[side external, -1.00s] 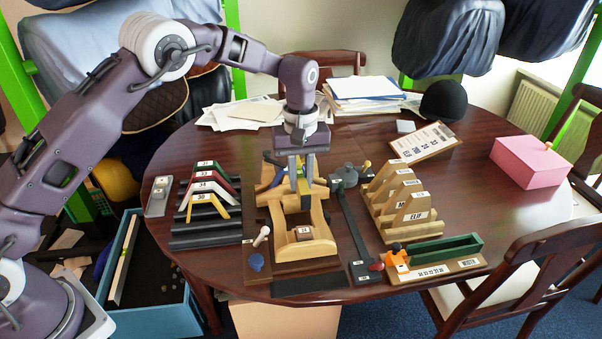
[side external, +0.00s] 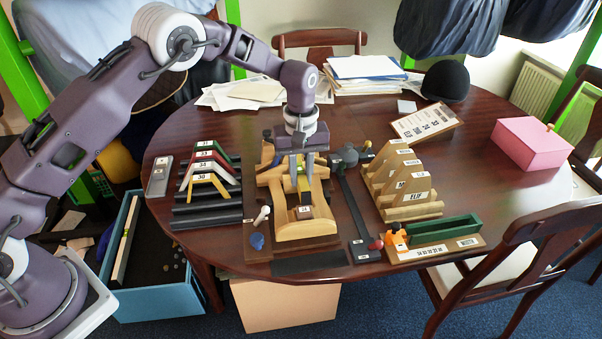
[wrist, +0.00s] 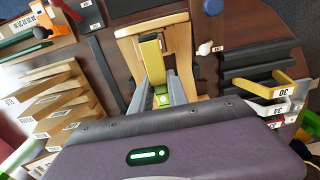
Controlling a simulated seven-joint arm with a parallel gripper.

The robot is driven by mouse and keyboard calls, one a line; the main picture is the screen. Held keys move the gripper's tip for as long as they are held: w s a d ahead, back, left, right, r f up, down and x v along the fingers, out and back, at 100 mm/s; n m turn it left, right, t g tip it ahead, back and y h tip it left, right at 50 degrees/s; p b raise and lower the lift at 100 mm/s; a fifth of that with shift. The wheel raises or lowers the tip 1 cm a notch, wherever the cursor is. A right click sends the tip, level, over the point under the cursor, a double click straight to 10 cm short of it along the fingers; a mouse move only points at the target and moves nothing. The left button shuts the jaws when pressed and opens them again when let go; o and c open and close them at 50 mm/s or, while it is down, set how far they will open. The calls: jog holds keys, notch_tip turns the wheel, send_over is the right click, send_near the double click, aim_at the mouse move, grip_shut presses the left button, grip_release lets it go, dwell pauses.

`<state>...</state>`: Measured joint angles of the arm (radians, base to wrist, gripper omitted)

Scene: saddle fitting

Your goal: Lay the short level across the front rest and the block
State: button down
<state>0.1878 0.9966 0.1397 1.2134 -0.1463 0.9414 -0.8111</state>
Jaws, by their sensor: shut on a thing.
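My gripper (side external: 304,186) is shut on the short level, a yellow bar (side external: 304,183), above the wooden stand in the middle of the table. The wrist view shows the level (wrist: 154,62) between my fingers (wrist: 160,90), with a green vial near its gripped end. It runs lengthwise along the stand. The stand's front rest (side external: 306,231) is a pale wooden piece with a curved top. A small brown block with a white label (side external: 304,212) sits just behind its front face. I cannot tell whether the level touches the rest or the block.
Left stands a black rack (side external: 207,212) with coloured angle pieces. Right are wooden wedges (side external: 408,185) and a board with a green trough (side external: 443,231). A dark bar (side external: 353,215) lies close beside the stand. A white-knobbed pin (side external: 262,214) stands at its left.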

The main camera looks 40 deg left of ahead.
jog(key=shift+f, duration=0.1)
dwell(0.4)
jog(key=shift+f, duration=0.7)
jog(key=shift+f, duration=0.1)
jog(key=shift+f, duration=0.5)
jog(key=shift+f, duration=0.3)
dwell(0.6)
dwell(0.5)
jog(key=c, duration=0.8)
grip_release()
